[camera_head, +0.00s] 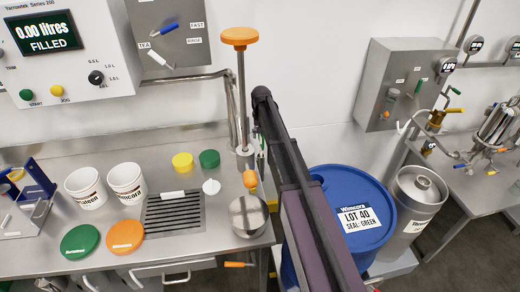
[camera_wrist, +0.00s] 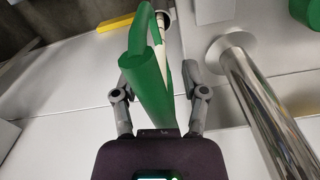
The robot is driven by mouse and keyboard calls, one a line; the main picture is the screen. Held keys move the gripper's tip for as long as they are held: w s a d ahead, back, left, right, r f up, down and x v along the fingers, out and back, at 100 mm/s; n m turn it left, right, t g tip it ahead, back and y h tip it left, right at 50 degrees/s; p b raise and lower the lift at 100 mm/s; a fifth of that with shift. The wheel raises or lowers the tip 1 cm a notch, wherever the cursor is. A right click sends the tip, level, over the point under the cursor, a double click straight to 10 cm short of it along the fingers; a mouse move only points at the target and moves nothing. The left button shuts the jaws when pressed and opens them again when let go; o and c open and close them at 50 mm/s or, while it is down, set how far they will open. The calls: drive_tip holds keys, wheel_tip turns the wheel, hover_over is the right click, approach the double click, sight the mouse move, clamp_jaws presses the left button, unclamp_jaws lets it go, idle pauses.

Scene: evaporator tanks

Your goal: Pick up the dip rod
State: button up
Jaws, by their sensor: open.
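A green looped handle (camera_wrist: 150,75) shows in the wrist view, with a thin pale shaft beside its far end; it looks like the dip rod's handle, but I cannot be sure. My gripper (camera_wrist: 160,68) is open, with one finger on each side of the green handle. I cannot tell whether either finger touches it. In the head view my arm hides the gripper and most of what is around it; only small bits of green and yellow show just left of the arm.
A steel pole with an orange knob (camera_head: 239,38) stands left of my arm; a steel tube (camera_wrist: 262,105) is right of my gripper. A blue drum (camera_head: 345,190) and a steel canister (camera_head: 415,205) stand right. White tubs (camera_head: 126,181) and lids are on the left bench.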

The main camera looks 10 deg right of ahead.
drive_tip(key=shift+f, duration=0.35)
drive_tip(key=shift+c, duration=0.2)
clamp_jaws()
